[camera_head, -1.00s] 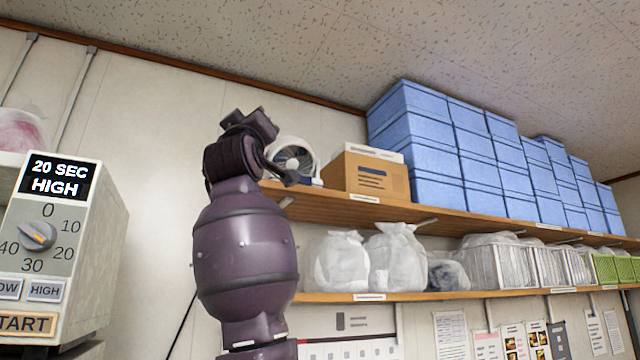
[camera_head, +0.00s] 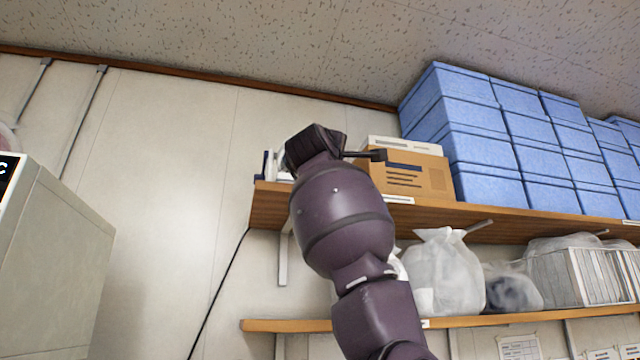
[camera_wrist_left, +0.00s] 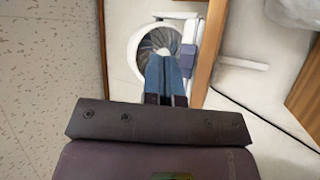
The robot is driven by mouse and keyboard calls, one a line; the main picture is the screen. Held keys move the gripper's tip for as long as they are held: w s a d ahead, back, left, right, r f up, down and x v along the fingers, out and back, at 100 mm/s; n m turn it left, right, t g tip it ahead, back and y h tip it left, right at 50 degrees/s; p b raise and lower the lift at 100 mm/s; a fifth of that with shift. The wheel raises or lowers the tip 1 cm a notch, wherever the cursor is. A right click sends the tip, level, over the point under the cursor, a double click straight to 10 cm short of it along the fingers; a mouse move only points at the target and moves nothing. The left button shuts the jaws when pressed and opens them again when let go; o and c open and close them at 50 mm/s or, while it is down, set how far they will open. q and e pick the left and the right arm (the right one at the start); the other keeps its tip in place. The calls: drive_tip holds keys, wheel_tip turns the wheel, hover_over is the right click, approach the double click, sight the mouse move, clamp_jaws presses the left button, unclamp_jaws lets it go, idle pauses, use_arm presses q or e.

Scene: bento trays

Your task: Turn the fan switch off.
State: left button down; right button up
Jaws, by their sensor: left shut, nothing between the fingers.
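The white fan (camera_wrist_left: 141,47) shows in the left wrist view, with a round grey-bladed face and a white and blue base (camera_wrist_left: 190,50) against the wooden shelf. My left gripper (camera_wrist_left: 166,62) is shut and empty, its blue-grey fingers overlapping the lower part of the fan's face in that view. I cannot tell whether they touch it. In the head view only a white sliver of the fan (camera_head: 270,166) shows at the shelf's left end. My left arm hides the rest, and the fingers are hidden there too. I cannot make out the fan switch. My right gripper is out of view.
A cardboard box (camera_head: 425,178) stands on the upper shelf (camera_head: 265,206) right of my arm, beside stacked blue boxes (camera_head: 480,150). White bags (camera_head: 443,272) sit on the lower shelf (camera_head: 275,325). A beige machine (camera_head: 55,270) stands at left. The wall between is open.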

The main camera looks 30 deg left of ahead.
use_arm(q)
drive_tip(key=w+a+p, duration=0.2)
drive_tip(key=w+a, duration=0.2)
drive_tip(key=a, duration=0.3)
drive_tip(key=shift+a+r+y, duration=0.15)
drive_tip(key=shift+a+y, duration=0.15)
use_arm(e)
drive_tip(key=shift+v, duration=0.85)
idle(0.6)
use_arm(q)
drive_tip(key=shift+w+a, duration=0.1)
drive_tip(key=shift+w, duration=0.05)
idle(1.0)
